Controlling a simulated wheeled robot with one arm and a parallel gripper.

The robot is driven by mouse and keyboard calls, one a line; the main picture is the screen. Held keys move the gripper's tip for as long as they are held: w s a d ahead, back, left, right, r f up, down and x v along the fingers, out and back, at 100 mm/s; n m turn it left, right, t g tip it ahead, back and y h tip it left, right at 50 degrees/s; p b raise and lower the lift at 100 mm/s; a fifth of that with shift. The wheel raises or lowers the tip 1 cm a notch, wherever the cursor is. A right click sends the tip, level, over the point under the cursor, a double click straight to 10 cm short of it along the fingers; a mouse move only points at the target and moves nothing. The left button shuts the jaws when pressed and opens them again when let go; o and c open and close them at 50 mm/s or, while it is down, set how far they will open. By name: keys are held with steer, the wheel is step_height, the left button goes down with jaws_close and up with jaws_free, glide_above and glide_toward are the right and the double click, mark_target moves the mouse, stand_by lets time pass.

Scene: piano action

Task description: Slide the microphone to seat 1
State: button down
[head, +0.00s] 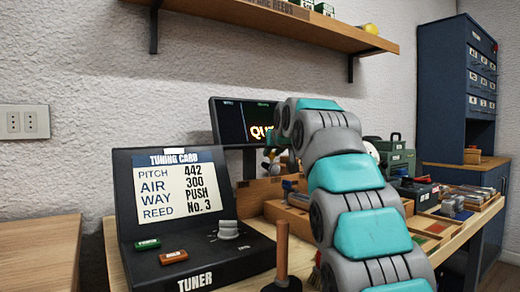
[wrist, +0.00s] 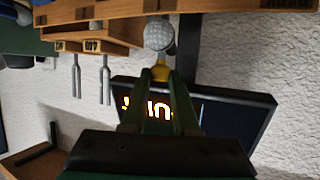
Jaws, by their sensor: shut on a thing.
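The microphone (wrist: 159,35) has a round grey mesh head and a yellow part beside it, at the top middle of the wrist view. My gripper (wrist: 161,80) is shut on the yellow part, with the mesh head just beyond the fingertips. A wooden rail (wrist: 215,8) runs along the top of the wrist view, close to the mesh head; whether they touch is unclear. In the head view my arm covers most of this area, and the microphone cannot be made out clearly. I cannot read a marking for seat 1.
A dark display (head: 228,122) with yellow letters stands behind the gripper and shows in the wrist view (wrist: 235,108). The tuner (head: 190,215) and a wooden-handled tool (head: 282,250) are nearer.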

steer(key=c, duration=0.7)
jaws_free()
steer(key=shift+o, duration=0.2)
steer(key=shift+s, duration=0.15)
steer(key=v, duration=0.7)
steer(key=shift+s+b, duration=0.3)
steer(key=shift+r, duration=0.15)
